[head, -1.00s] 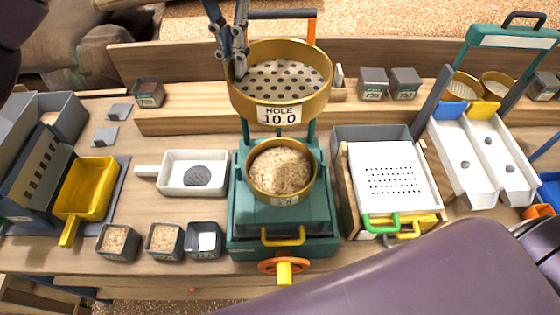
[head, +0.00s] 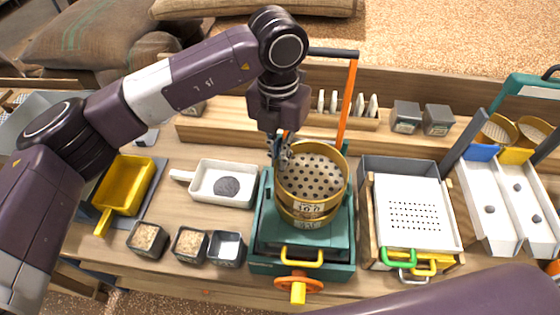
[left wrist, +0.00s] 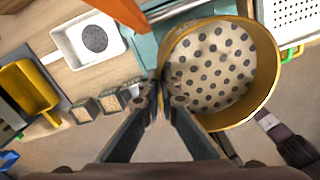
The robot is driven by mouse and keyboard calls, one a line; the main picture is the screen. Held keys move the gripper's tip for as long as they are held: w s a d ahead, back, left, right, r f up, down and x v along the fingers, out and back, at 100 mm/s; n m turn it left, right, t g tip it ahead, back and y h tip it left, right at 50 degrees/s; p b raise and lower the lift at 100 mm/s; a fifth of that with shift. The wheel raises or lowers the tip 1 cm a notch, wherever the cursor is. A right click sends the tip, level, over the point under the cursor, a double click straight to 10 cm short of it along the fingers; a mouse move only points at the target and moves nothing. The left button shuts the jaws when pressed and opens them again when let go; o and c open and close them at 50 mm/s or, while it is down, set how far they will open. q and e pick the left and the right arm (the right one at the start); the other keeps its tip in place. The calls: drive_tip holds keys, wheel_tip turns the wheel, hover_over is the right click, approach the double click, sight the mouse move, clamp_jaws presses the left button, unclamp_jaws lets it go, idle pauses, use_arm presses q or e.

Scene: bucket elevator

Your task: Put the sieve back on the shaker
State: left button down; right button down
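The brass sieve (head: 335,184) with a plate of large dark holes and a label ending in 10.0 stands over the teal shaker (head: 262,235). The lower brass sieve (head: 306,224) on the shaker shows only as a strip beneath it. I cannot tell whether the two rims touch or a small gap remains. My left gripper (head: 281,152) comes down from above and is shut on the left wall of the upper sieve. In the left wrist view, the fingers (left wrist: 163,92) pinch the rim of the sieve (left wrist: 262,82). My right gripper is out of view.
An orange post (head: 347,105) with a dark handle rises behind the sieve. A white scoop tray (head: 208,180) lies left of the shaker, and a white perforated tray (head: 405,190) stands right. Small sample boxes (head: 188,245) line the front left. My purple arm link crosses the lower right.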

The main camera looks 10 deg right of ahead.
use_arm(q)
wheel_tip(320, 180, down, 3)
drive_tip(key=shift+f+p, duration=0.1)
drive_tip(key=shift+p, duration=0.35)
drive_tip(key=shift+f+b, duration=0.2)
drive_tip(key=shift+b, duration=0.15)
drive_tip(key=c, duration=2.2)
unclamp_jaws()
drive_tip(key=shift+r, duration=0.1)
drive_tip(key=shift+o, duration=0.2)
